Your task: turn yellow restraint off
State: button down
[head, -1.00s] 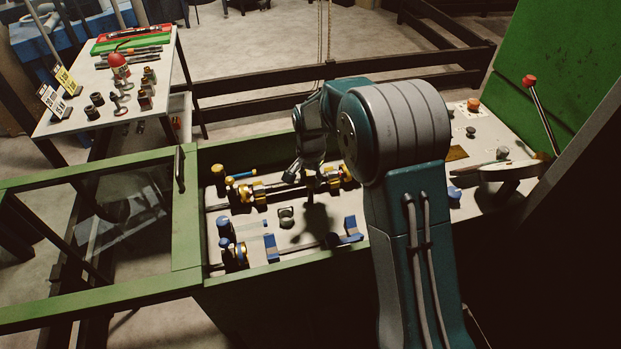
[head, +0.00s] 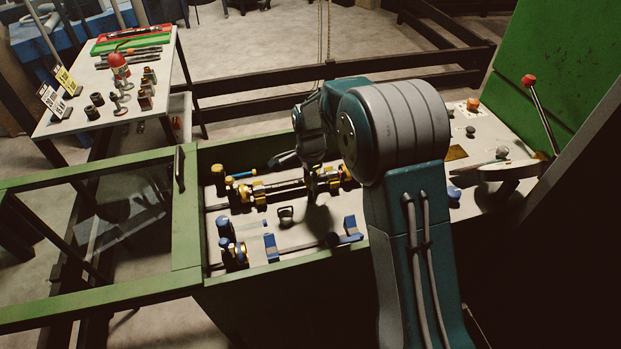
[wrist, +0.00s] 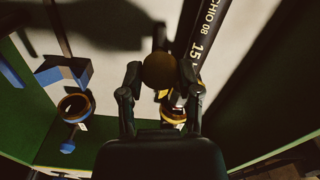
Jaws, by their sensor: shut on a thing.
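In the wrist view my gripper (wrist: 160,78) has its two fingers closed on a dark yellow round knob (wrist: 159,68). A yellow ring fitting (wrist: 173,115) sits just below the knob, partly hidden by the fingers and palm. A black hose (wrist: 207,35) with white lettering runs up and right beside the knob. In the head view the yellow-fitted hose row (head: 285,187) lies across the back of the green-framed bed. My wrist is above its right part, and the grasp itself is hard to see there.
A blue fitting row (head: 235,253) lies in front, with a blue block (head: 270,247) near it. A green frame edge (head: 290,264) bounds the bed. A control panel with a red-topped lever (head: 541,115) stands at right. A tool table (head: 75,125) is back left.

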aim_at(309, 179)
jog(key=m, duration=0.5)
jog(key=shift+m, duration=0.3)
jog(key=m, duration=0.5)
jog(key=shift+m, duration=0.3)
jog(key=shift+c, duration=1.5)
grip_release()
jog(key=shift+f, duration=0.1)
jog(key=shift+w+a, duration=0.1)
notch_tip(309, 179, up, 12)
